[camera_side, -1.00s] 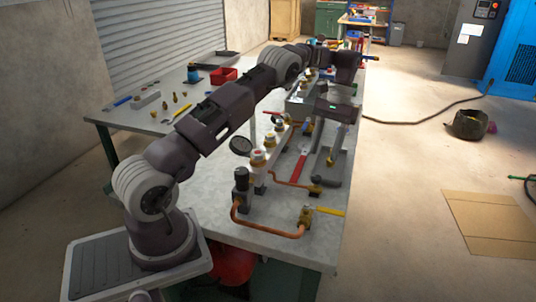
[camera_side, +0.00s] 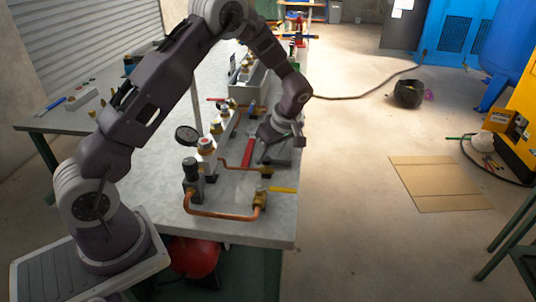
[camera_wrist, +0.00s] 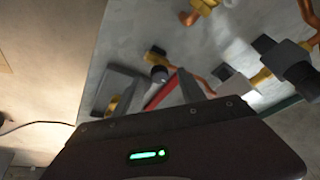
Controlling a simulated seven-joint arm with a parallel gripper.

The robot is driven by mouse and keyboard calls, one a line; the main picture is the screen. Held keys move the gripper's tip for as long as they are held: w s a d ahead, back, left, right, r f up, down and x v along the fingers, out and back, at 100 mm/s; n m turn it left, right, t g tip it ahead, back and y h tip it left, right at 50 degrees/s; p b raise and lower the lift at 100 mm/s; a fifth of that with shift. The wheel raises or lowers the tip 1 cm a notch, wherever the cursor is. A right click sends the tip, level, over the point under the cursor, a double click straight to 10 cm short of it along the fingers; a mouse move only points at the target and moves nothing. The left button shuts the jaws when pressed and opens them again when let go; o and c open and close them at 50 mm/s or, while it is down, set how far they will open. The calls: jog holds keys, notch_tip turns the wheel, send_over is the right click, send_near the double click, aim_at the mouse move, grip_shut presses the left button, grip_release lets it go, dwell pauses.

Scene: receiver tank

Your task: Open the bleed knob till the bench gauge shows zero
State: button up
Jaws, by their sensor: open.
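A round dark gauge (camera_side: 187,135) stands on the brass and copper pipework on the bench; its reading is too small to tell. A black-topped valve body (camera_side: 190,170) stands at the near end of the pipework. I cannot tell for sure which part is the bleed knob. My gripper (camera_side: 265,155) is open, low over the bench's right side, beside a red bar (camera_side: 247,152). In the wrist view, the fingers of my gripper (camera_wrist: 155,86) show with the red bar and a small dark round part (camera_wrist: 159,73) between them. I see no contact.
A copper pipe (camera_side: 222,215) loops along the bench's near edge to a brass valve with a yellow lever (camera_side: 283,190). A grey tray (camera_side: 250,84) stands farther back. Small fittings lie on the left of the bench (camera_side: 60,130).

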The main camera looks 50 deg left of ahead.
jog(key=shift+a+f, duration=0.15)
jog(key=shift+f, duration=0.15)
grip_shut()
